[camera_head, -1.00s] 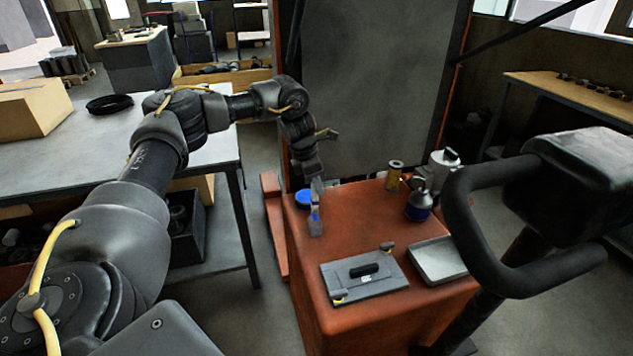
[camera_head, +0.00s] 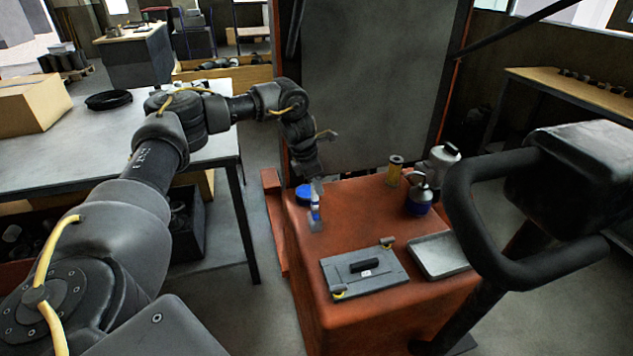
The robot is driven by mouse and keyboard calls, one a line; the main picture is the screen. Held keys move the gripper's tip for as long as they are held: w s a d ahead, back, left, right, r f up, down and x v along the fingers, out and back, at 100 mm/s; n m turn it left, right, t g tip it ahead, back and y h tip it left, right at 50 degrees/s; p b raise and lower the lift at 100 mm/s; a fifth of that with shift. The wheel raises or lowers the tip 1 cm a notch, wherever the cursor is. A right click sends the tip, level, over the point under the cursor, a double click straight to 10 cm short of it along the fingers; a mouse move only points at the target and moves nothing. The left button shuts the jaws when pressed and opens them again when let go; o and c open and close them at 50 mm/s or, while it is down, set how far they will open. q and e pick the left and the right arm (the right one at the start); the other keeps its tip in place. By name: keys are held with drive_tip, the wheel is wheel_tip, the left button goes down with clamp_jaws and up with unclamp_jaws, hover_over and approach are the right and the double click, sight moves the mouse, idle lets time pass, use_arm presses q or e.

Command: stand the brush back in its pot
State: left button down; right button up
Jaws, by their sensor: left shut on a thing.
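My left gripper (camera_head: 317,188) reaches over the far left part of the red cabinet top (camera_head: 350,222). It is shut on the brush (camera_head: 315,211), a small upright thing with blue on it and a grey lower end. Whether the brush's lower end touches the top cannot be told. A blue round thing (camera_head: 303,194) sits just behind and left of the brush, partly hidden. An olive-yellow cylinder with a dark top (camera_head: 394,172), which looks like the pot, stands upright further back to the right, apart from the gripper. My right gripper is not in view.
A tall grey panel (camera_head: 375,80) rises behind.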

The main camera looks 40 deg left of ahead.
use_arm(q)
drive_tip(key=shift+f+b, duration=0.75)
drive_tip(key=shift+f, duration=1.2)
drive_tip(key=c, duration=1.2)
unclamp_jaws()
drive_tip(key=v, duration=1.1)
